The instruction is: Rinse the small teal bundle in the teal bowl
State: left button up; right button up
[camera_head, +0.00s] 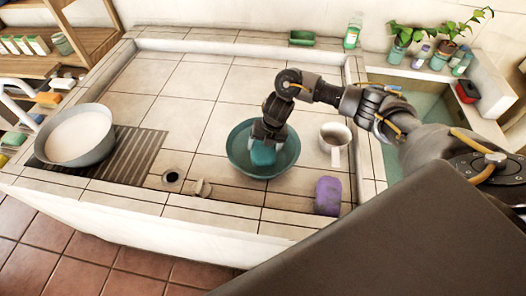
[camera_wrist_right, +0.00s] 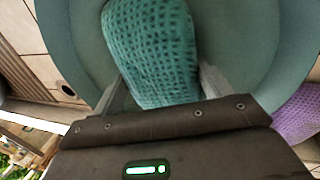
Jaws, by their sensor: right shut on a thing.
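The teal bowl (camera_head: 240,160) stands on the tiled counter near its front edge, in the middle of the head view. My right gripper (camera_head: 266,140) reaches down into the bowl and is shut on the small teal bundle (camera_head: 262,155). In the right wrist view the bundle (camera_wrist_right: 152,50) has a waffle-like weave and sits between the two fingers, with the bowl (camera_wrist_right: 250,50) around it. I cannot tell whether the bundle touches the bowl's bottom. My left gripper is not in view.
A white mug (camera_head: 335,145) stands close right of the bowl. A purple bundle (camera_head: 328,196) lies at the front right. A large grey bowl with pale contents (camera_head: 84,137) stands left by a slatted drain board (camera_head: 127,158). Tiles behind the teal bowl are clear.

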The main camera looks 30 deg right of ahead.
jog(key=shift+w+a+r+p+v, duration=0.15)
jog(key=shift+a+p+v, duration=0.15)
jog(key=shift+p+v, duration=1.25)
jog(key=shift+w+a+p+v, duration=0.2)
jog(key=shift+a+p+v, duration=0.1)
jog(key=shift+p+v, duration=1.25)
jog(key=shift+w+a+r+p+v, duration=0.2)
jog(key=shift+p+v, duration=0.9)
jog(key=shift+v, duration=0.85)
jog(key=shift+a+f, duration=0.1)
jog(key=shift+f, duration=0.1)
